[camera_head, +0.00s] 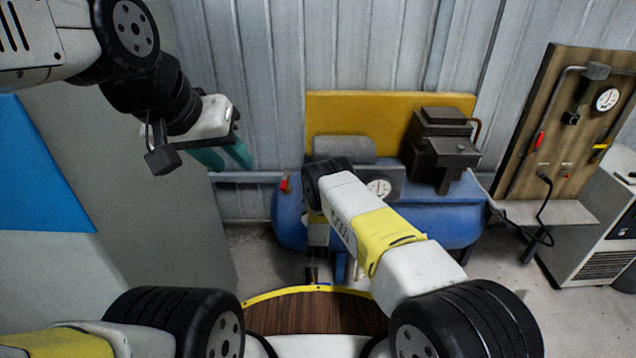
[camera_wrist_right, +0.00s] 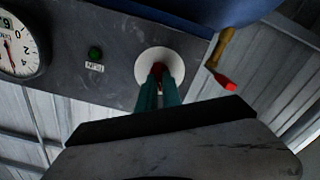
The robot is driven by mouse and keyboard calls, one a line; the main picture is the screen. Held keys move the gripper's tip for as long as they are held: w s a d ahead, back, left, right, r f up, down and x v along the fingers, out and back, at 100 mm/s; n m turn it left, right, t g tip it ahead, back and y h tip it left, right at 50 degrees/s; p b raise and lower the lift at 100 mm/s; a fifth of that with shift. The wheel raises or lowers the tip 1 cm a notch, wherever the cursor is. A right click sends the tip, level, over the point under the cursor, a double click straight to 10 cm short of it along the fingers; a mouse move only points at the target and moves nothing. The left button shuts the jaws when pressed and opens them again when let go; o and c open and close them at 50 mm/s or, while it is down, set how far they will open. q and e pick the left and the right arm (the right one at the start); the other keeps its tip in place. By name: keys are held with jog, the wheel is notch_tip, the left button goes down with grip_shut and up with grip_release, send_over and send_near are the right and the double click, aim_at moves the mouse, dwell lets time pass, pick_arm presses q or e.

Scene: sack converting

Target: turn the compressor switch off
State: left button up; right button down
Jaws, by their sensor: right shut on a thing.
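The compressor has a blue tank (camera_head: 455,222) and a grey panel (camera_head: 394,180), partly hidden behind my right arm. In the right wrist view the switch is a red knob on a round white plate (camera_wrist_right: 146,62) set in that panel. My right gripper (camera_wrist_right: 158,82) has its teal fingers shut on the red knob, covering much of it. A green RUN lamp (camera_wrist_right: 95,53) sits left of the plate. My left gripper (camera_head: 224,156) is at the upper left in the head view, open, empty and away from the compressor.
A gauge (camera_wrist_right: 18,45) is on the panel, and a red-tipped lever (camera_wrist_right: 226,82) is close to the right gripper. A dark motor block (camera_head: 440,145) tops the tank. A wooden board (camera_head: 535,125) with a gauge and a white cabinet (camera_head: 590,235) stand right. A grey cabinet side (camera_head: 130,180) is left.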

dwell(0.4)
jog(key=c, duration=1.5)
grip_release()
jog(key=s, duration=0.8)
jog(key=shift+w, duration=0.15)
